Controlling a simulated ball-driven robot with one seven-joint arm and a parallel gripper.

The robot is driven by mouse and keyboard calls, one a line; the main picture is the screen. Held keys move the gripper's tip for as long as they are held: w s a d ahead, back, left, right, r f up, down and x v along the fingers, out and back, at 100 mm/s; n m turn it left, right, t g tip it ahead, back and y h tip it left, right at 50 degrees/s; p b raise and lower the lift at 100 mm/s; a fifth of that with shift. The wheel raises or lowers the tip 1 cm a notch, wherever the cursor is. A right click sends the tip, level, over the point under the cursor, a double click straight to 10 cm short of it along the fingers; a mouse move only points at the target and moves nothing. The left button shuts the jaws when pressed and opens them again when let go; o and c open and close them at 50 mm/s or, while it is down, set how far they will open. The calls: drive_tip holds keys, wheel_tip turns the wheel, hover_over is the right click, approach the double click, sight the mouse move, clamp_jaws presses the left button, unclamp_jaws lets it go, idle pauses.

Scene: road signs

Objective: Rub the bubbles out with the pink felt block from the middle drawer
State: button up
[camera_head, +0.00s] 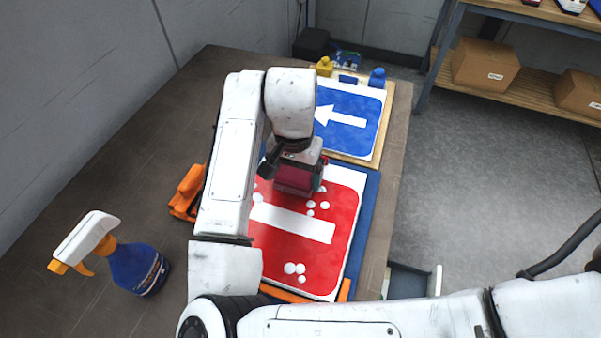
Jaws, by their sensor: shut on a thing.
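My gripper (298,166) points down over the far part of the red sign (330,262), shut on a pink felt block (295,181). The block is at or just above the sign's face; I cannot tell if it touches. White bubbles (311,205) sit beside and just below the block, and more bubbles (294,268) sit near the sign's lower edge. The red sign has a white bar and lies on a blue mat (366,225). My arm hides its left part. An open drawer (408,281) shows partly at the table's right side; its contents are hidden.
A blue sign with a white arrow (350,117) lies on a board behind. Yellow (324,67) and blue (377,78) bottles stand at the far edge. A spray bottle (137,268) and an orange tool (187,192) are at the left. Boxes (486,63) sit on a shelf at the right.

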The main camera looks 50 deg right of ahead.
sight(279, 204)
drive_tip(key=shift+w+a, duration=0.3)
drive_tip(key=shift+w, duration=0.35)
drive_tip(key=shift+w+a, duration=0.3)
drive_tip(key=shift+w, duration=0.35)
drive_tip(key=shift+w+a+b, duration=0.1)
drive_tip(key=shift+w+a, duration=0.4)
drive_tip(key=shift+a, duration=0.8)
drive_tip(key=shift+w+a+b, duration=0.15)
drive_tip(key=shift+w+a, duration=0.35)
drive_tip(key=shift+a, duration=0.85)
drive_tip(key=shift+w+a+b, duration=0.1)
drive_tip(key=shift+w+a, duration=0.4)
drive_tip(key=shift+a, duration=0.8)
drive_tip(key=shift+s+d+r+p, duration=0.1)
drive_tip(key=shift+s+d+p, duration=0.2)
drive_tip(key=shift+s, duration=0.35)
drive_tip(key=shift+s+d+p, duration=0.3)
drive_tip(key=shift+s, duration=0.3)
drive_tip(key=shift+s+d+f+p, duration=0.1)
drive_tip(key=shift+s+d, duration=0.2)
drive_tip(key=shift+s, duration=0.35)
drive_tip(key=shift+s+d+f+p, duration=0.1)
drive_tip(key=shift+s+d, duration=0.2)
drive_tip(key=shift+s, duration=0.35)
drive_tip(key=shift+s+d+p, duration=0.1)
drive_tip(key=shift+s+d, duration=0.2)
drive_tip(key=shift+s, duration=0.35)
